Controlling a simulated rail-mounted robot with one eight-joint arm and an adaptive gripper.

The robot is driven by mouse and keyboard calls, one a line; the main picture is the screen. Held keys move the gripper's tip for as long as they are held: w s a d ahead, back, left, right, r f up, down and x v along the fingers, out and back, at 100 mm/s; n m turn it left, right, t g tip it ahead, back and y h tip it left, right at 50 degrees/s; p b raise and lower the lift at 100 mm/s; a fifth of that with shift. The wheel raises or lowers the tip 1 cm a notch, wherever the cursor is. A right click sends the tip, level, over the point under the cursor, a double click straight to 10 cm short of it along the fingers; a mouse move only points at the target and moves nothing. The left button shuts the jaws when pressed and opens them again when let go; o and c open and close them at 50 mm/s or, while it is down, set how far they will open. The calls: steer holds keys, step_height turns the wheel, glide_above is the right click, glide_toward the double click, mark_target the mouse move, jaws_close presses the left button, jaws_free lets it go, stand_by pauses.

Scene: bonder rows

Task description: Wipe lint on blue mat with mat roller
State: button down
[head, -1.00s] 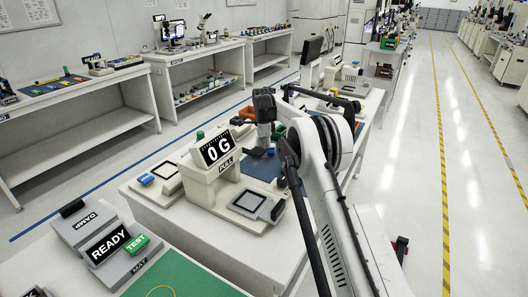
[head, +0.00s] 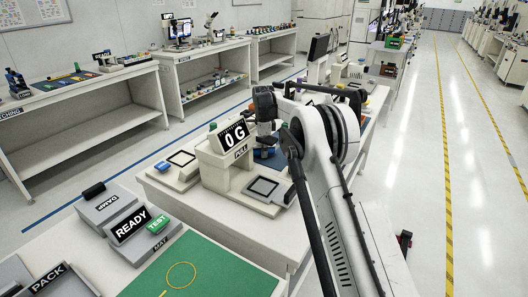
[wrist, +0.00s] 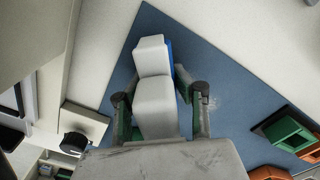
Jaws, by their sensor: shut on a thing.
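In the wrist view my gripper (wrist: 161,101) is shut on the mat roller (wrist: 153,62), a white two-part block with a blue edge on its right side. It hangs over the blue mat (wrist: 235,75); whether it touches the mat I cannot tell. A faint pale speckled patch, which looks like lint (wrist: 217,102), lies on the mat just right of the right finger. In the head view my gripper (head: 266,143) points down at the blue mat (head: 272,160), behind the 0 G pull tester; the roller is mostly hidden there.
The pull tester (head: 228,150) stands in front of the mat. Green and orange bins (wrist: 285,130) sit at the mat's right edge in the wrist view. A green mat (head: 215,268) and a READY test unit (head: 130,225) are on the nearer bench. The aisle at right is clear.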

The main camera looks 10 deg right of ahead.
step_height(320, 180, up, 2)
steer(key=shift+w+d+r+p, duration=0.1)
steer(key=shift+d+r+p, duration=0.05)
steer(key=shift+p, duration=0.15)
steer(key=shift+r+p, duration=1.05)
steer(key=shift+r, duration=1.5)
